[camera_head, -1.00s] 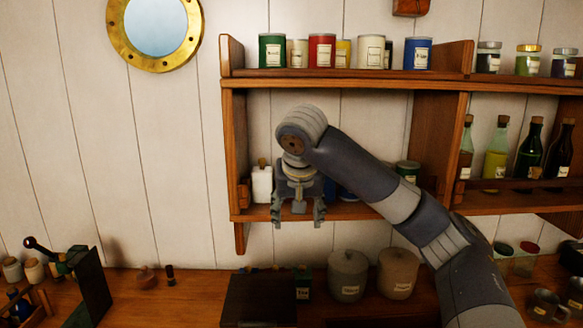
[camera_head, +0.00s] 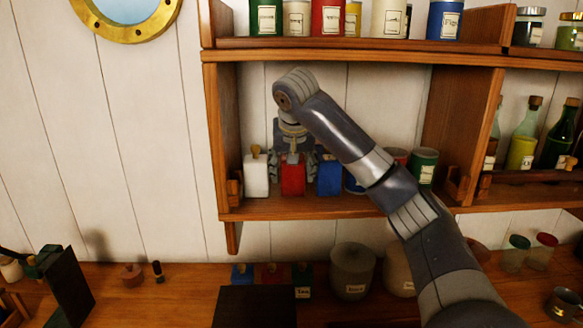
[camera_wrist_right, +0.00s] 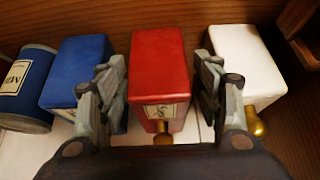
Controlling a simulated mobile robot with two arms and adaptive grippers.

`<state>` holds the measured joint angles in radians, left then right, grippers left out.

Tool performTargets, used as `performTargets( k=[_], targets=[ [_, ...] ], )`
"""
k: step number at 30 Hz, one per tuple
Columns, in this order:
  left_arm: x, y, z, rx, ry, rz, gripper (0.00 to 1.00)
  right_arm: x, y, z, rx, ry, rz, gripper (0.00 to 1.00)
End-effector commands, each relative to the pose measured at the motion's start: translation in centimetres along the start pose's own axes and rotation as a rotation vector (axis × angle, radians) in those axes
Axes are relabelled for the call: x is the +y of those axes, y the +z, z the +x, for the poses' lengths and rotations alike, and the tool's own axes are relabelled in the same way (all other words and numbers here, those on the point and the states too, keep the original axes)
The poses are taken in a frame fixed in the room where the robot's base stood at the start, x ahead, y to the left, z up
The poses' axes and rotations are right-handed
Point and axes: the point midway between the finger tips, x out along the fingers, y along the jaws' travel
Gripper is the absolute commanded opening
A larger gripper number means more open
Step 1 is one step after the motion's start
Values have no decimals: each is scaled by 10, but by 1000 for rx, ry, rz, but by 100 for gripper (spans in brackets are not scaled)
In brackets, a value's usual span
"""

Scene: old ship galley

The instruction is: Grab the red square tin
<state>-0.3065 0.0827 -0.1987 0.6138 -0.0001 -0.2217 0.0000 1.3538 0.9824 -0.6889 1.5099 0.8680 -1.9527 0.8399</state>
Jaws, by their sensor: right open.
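The red square tin (camera_head: 293,180) stands on the lower shelf between a white square tin (camera_head: 256,174) and a blue square tin (camera_head: 329,177). My right gripper (camera_head: 293,163) is at the red tin, its fingers open on either side of the tin's upper part. In the right wrist view the red tin (camera_wrist_right: 159,60) lies between the two open fingers, with visible gaps on both sides. The white tin (camera_wrist_right: 243,65) and blue tin (camera_wrist_right: 75,72) are just outside the fingers. My left gripper is not in view.
The upper shelf board (camera_head: 380,57) runs above my right arm and carries several round tins. A round blue tin (camera_wrist_right: 25,90) is beside the blue square tin. A red and a green round tin (camera_head: 423,165) stand farther right. Grey jars (camera_head: 352,270) are on the counter below.

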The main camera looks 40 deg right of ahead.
Motion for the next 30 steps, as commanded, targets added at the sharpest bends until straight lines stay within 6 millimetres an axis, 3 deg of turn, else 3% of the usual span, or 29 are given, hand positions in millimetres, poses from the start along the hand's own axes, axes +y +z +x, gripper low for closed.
performTargets(
  k=[7, 14, 21, 29, 30],
  targets=[
    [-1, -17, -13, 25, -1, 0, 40, 0, -16, 6, -1, 1, 1, 60],
    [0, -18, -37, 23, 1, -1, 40, 1, -43, 20, -3, 4, 1, 60],
    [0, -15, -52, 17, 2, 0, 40, 1, -40, 48, -1, 2, 0, 60],
    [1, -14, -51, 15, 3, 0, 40, 0, -39, 52, 1, 1, 0, 60],
    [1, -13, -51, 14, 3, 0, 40, 0, -38, 52, 1, 1, 0, 55]
  ],
)
